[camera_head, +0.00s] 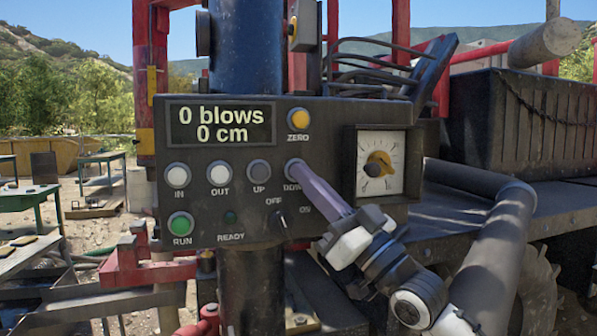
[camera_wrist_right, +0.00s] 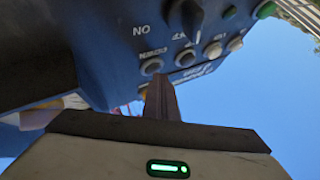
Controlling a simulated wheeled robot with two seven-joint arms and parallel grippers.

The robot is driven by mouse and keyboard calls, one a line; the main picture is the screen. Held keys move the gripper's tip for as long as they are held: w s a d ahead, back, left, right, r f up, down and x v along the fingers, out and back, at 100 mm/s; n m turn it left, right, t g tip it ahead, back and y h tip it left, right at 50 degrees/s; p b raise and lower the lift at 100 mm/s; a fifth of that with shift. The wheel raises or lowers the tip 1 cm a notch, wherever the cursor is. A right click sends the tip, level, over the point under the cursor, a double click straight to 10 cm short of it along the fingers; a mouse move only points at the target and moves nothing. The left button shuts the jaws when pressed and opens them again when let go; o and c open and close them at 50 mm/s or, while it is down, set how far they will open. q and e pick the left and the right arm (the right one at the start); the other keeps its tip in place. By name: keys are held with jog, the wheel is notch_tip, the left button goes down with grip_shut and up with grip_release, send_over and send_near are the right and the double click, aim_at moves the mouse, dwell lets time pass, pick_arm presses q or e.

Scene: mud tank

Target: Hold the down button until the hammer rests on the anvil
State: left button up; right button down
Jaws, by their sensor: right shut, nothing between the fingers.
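The DOWN button (camera_head: 291,163) is at the right end of the row of grey buttons on the dark control panel (camera_head: 225,146). My right gripper (camera_head: 298,169) comes in from the lower right, shut and empty, with its tip at this button and covering part of it and its label. In the right wrist view the DOWN button (camera_wrist_right: 151,66) shows just beyond the shut fingers (camera_wrist_right: 160,82). I cannot tell whether the button is pressed in. The display (camera_head: 221,124) reads "0 blows" and "0 cm". I cannot make out the hammer or anvil. My left gripper is not in view.
The UP button (camera_head: 258,171) sits just left of DOWN. The yellow ZERO button (camera_head: 298,117) is above, and an OFF/ON switch (camera_head: 281,217) is below. A dial (camera_head: 381,165) stands close on the right. The green RUN button (camera_head: 181,224) is at lower left.

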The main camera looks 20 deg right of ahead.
jog(key=shift+s, duration=0.95)
jog(key=shift+p, duration=0.3)
jog(key=s+p, duration=0.1)
jog(key=s, duration=0.4)
jog(key=shift+d, duration=0.1)
